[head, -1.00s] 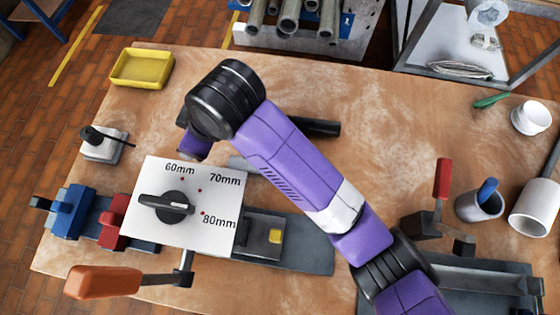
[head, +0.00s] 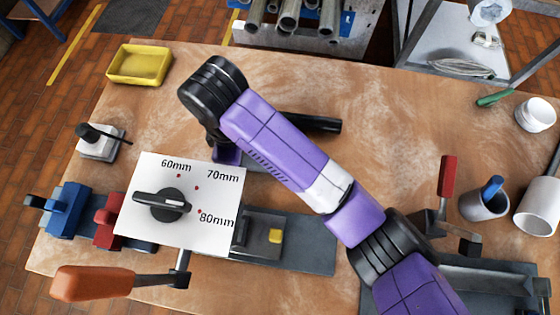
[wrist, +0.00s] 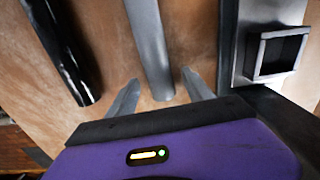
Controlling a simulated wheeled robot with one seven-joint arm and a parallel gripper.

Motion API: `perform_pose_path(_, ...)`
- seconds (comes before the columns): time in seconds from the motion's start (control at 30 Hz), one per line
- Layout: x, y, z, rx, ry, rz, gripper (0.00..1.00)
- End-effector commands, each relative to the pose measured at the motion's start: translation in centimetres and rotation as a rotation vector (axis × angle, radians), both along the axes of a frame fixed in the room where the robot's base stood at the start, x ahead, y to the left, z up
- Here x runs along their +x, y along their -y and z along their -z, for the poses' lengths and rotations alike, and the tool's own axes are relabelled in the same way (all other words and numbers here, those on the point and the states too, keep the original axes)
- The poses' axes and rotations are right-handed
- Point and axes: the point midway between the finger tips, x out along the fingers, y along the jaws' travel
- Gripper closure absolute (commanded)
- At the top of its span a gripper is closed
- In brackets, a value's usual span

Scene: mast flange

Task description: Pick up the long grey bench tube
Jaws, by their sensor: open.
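The long grey tube (wrist: 150,45) shows in the wrist view, running from the top edge down towards my gripper (wrist: 160,78). My gripper is open, with one finger on each side of the tube's near end. The tube lies between the fingers with gaps at both sides; I cannot tell how far the fingertips are above the bench. In the head view my arm hides most of the tube, and the fingertips are hidden too.
A black tube (wrist: 62,50) lies left of the grey one; it also shows in the head view (head: 318,123). A white dial panel (head: 210,225) stands close by. A yellow tray (head: 140,66) is at the back left.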

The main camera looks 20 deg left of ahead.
Motion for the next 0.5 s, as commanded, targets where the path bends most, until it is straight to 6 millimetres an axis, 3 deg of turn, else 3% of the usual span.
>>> perform_pose_path(0.33, 0.02, 0.0, 0.78, 0.001, 0.001, 0.0, 0.4)
perform_pose_path(0.5, 0.02, 0.0, 0.77, 0.001, 0.001, 0.001, 0.73)
